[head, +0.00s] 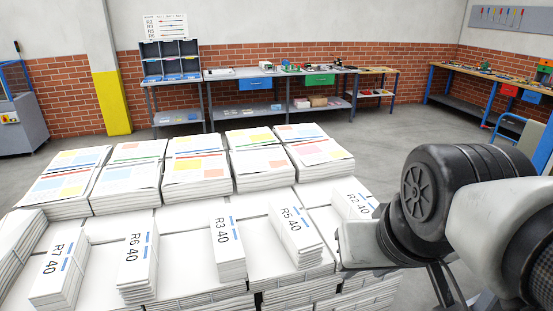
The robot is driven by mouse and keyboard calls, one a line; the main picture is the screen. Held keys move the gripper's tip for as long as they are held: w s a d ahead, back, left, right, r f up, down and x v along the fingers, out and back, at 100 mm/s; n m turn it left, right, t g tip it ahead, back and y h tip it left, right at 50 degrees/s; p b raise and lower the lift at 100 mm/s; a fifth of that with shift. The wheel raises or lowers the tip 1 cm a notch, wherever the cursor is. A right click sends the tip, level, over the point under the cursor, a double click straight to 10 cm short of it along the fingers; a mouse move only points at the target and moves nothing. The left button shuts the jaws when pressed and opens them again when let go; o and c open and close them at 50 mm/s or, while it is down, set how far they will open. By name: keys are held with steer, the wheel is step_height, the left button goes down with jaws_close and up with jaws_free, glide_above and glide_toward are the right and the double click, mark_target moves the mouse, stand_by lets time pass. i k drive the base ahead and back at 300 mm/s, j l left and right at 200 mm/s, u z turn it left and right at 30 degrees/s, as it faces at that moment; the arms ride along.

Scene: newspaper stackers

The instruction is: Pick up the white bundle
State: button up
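Several white paper bundles with printed labels lie in a row on white stacks: R7 40 (60,272), R6 40 (138,260), R3 40 (227,246), R5 40 (296,238) and R2 40 (353,199). I cannot tell which one the task means. My arm comes in from the right, and its end, my gripper (362,262), is beside the R2 and R5 bundles. Its fingers are not clear, so I cannot tell whether it is open. No bundle is seen lifted. The arm hides part of the stacks at the right.
Taller stacks of coloured newspapers (198,165) stand behind the bundles. Workbenches (233,73) line the brick back wall, with another bench (480,72) at the right. A blue-framed grey machine (22,120) stands at the left. Grey floor lies open between stacks and benches.

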mark_target(348, 202)
steer(key=u, duration=2.75)
steer(key=i+j+z, duration=0.4)
steer(key=z, duration=1.85)
